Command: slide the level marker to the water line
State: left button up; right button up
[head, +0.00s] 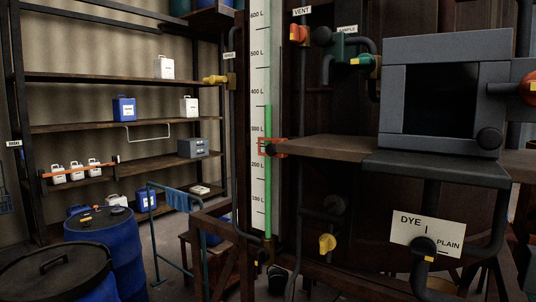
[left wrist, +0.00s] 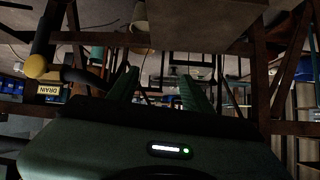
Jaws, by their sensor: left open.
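The level gauge (head: 259,60) is a tall pale strip marked in litres, upright at the middle of the head view. A green column (head: 268,125) fills its tube, and its top stands between the 300 L and 400 L marks. The level marker (head: 264,147) is a red-orange frame around the gauge between the 200 L and 300 L marks, below the top of the green column. My left gripper (left wrist: 158,75) shows in the left wrist view with two dark green fingers apart and nothing between them. I cannot make out the marker there. Neither gripper shows in the head view.
A brown shelf (head: 323,147) and a grey box with a dark screen (head: 441,98) stand right of the gauge. Valves, including a yellow one (head: 327,243), surround it. Blue drums (head: 113,245) stand at left. The left wrist view shows a yellow-ended handle (left wrist: 36,66) and a DRAIN label (left wrist: 49,89).

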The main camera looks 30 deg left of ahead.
pick_arm(q)
jog(key=w+a+r+t, duration=0.2)
jog(key=w+r, duration=0.2)
jog(key=r, duration=0.3)
jog(key=w+a+r+t, duration=0.2)
jog(key=w+r, duration=0.2)
jog(key=r, duration=0.3)
jog(key=n+t, duration=0.1)
jog(key=t, duration=0.7)
send_near(270, 151)
jog(key=w, duration=0.1)
jog(key=shift+n, duration=0.3)
jog(key=p+x, duration=0.1)
jog(key=x, duration=0.1)
jog(key=p+x, duration=0.1)
jog(key=x, duration=0.2)
jog(key=p+x, duration=0.1)
jog(key=x, duration=0.1)
jog(key=shift+r+p, duration=0.3)
jog(key=shift+r, duration=0.05)
jog(key=shift+w, duration=0.45)
jog(key=shift+c, duration=0.3)
grip_shut()
jog(key=shift+r, duration=0.1)
